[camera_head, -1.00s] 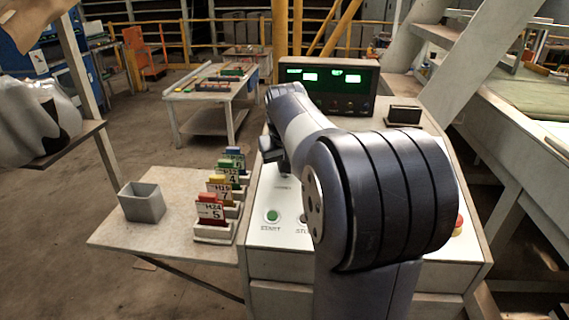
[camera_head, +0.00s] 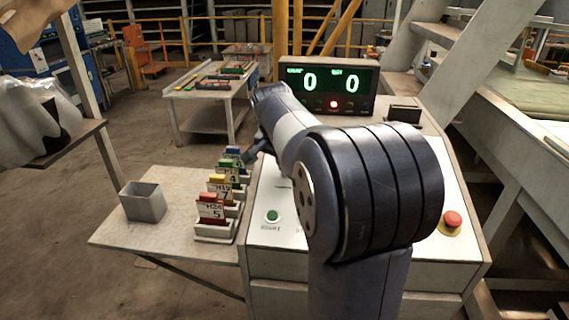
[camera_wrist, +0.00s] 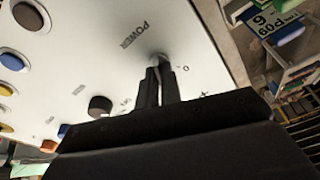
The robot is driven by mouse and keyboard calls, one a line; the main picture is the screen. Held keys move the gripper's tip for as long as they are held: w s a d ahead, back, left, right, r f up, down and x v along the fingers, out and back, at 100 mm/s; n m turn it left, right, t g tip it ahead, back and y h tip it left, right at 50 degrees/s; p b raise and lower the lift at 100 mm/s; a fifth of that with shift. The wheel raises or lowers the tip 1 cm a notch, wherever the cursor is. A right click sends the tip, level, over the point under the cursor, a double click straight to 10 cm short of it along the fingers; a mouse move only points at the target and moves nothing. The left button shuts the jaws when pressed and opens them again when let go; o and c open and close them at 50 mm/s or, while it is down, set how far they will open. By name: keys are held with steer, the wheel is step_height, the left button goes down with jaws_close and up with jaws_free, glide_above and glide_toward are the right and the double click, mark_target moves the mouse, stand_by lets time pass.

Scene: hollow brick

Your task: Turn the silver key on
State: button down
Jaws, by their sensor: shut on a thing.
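The silver key (camera_wrist: 158,60) shows in the wrist view at the panel's POWER label, as a pale round piece at the tips of my fingers. My gripper (camera_wrist: 157,82) is shut on it, with both dark fingers close together. The fingers hide most of the key, so I cannot read its exact angle. In the head view my arm reaches over the console and hides the key and most of the gripper. The display (camera_head: 328,88) shows two green zeros and a lit red lamp below them.
The white console panel (camera_wrist: 75,60) carries a black knob (camera_wrist: 100,106) and several coloured buttons. In the head view are a green START button (camera_head: 272,216) and a red mushroom button (camera_head: 452,219). Tagged holders (camera_head: 213,232) and a grey bin (camera_head: 142,202) stand on the left shelf.

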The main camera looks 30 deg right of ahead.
steer(key=shift+m, duration=0.7)
steer(key=c, duration=1.6)
jaws_free()
steer(key=v, duration=1.1)
steer(key=shift+w+f, duration=0.1)
steer(key=shift+w, duration=0.05)
steer(key=x, duration=1)
steer(key=shift+d+f, duration=0.2)
steer(key=shift+f, duration=0.2)
